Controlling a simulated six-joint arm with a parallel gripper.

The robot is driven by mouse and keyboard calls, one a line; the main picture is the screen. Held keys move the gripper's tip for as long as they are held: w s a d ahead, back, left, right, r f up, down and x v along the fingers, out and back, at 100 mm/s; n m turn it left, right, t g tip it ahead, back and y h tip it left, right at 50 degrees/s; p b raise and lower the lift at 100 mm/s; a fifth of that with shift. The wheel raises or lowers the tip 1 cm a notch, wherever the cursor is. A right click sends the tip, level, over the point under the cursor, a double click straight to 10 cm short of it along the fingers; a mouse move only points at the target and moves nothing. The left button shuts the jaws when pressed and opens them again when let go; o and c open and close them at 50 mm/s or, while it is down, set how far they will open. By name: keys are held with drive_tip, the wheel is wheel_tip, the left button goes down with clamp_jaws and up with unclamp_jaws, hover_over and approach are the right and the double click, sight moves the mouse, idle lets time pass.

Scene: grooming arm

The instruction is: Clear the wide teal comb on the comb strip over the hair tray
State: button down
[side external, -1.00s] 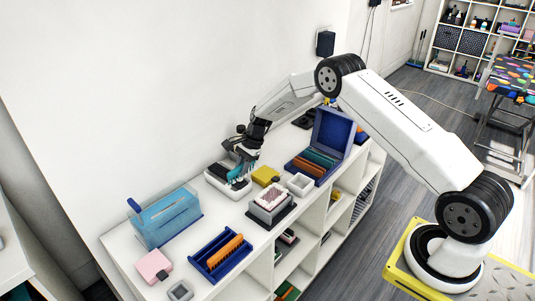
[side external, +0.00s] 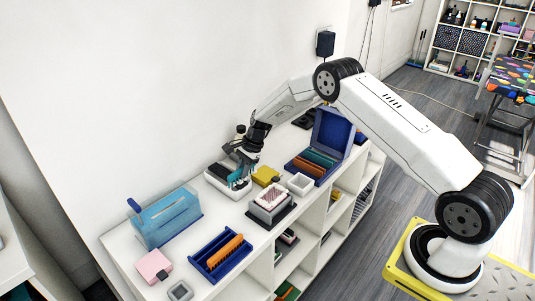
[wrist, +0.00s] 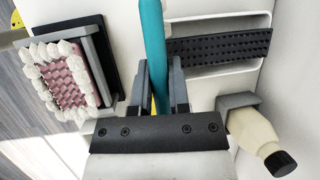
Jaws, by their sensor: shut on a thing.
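My gripper (wrist: 160,84) is shut on the wide teal comb (wrist: 152,35), which points up in the wrist view between the fingers. The black ridged comb strip (wrist: 215,46) lies in the white hair tray (wrist: 215,14), just right of the comb. In the side view my gripper (side external: 243,162) is low over the hair tray (side external: 222,191), with the teal comb (side external: 239,180) under it at the tray's right part. I cannot tell whether the comb touches the strip, and I cannot make out any hair on the comb.
A pink pad with white tufts (wrist: 68,77) stands on a dark base beside the tray. A cream bottle (wrist: 258,136) is on the other side.

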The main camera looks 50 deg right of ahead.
drive_tip(key=shift+f, duration=0.4)
drive_tip(key=shift+w, duration=0.15)
drive_tip(key=shift+w, duration=3.45)
drive_tip(key=shift+s, duration=0.15)
drive_tip(key=shift+s+f, duration=0.2)
drive_tip(key=shift+s, duration=3.4)
drive_tip(key=shift+r, duration=0.1)
drive_tip(key=shift+w+r, duration=0.15)
drive_tip(key=shift+r, duration=3.9)
